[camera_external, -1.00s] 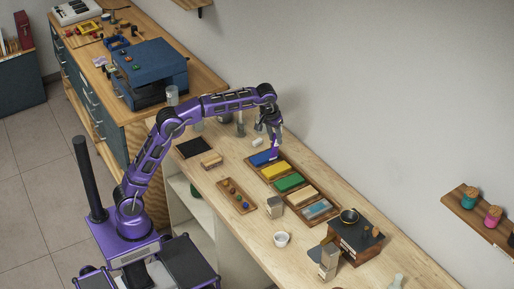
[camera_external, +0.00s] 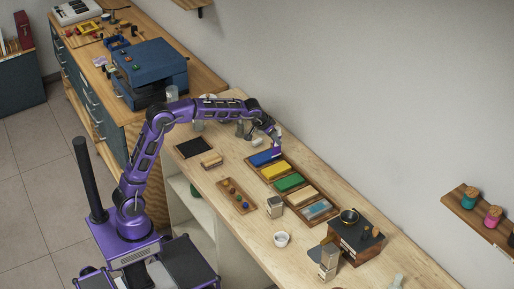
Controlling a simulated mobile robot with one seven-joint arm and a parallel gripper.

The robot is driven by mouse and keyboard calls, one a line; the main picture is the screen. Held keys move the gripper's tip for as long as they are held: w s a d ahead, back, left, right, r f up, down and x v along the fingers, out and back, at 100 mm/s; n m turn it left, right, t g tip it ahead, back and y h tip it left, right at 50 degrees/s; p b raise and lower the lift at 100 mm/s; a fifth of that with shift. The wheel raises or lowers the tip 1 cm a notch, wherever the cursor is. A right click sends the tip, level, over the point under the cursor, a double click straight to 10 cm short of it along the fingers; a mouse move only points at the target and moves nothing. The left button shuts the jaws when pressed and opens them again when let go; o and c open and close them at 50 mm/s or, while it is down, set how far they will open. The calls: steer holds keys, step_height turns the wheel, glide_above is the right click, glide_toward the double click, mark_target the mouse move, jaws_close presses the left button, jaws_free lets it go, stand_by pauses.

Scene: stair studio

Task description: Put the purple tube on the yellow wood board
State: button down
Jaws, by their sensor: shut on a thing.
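My gripper (camera_external: 275,142) is shut on a small purple tube (camera_external: 277,151). The tube points down from the jaws, beside the right end of the blue block (camera_external: 262,158) in the tray. Whether it touches the block or hangs just above cannot be told at this size. The yellow board (camera_external: 274,171) lies flat in the same tray, in front of and to the right of the blue block. Its top looks bare. The tube is apart from it in the picture.
The wooden tray (camera_external: 258,170) also holds a green block (camera_external: 289,182) and several lighter pieces. Nearby stand a small tray with round items (camera_external: 236,196), a metal box (camera_external: 275,207), a white cup (camera_external: 282,239) and a black mat (camera_external: 193,147). The wall rises close behind.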

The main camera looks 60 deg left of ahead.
mark_target(274, 155)
step_height(274, 155, down, 6)
steer(key=shift+f+b, duration=0.25)
steer(key=shift+b, duration=0.15)
steer(key=shift+f, duration=0.1)
steer(key=c, duration=0.6)
jaws_free()
steer(key=p+v, duration=0.1)
steer(key=v, duration=1.1)
steer(key=shift+w, duration=0.1)
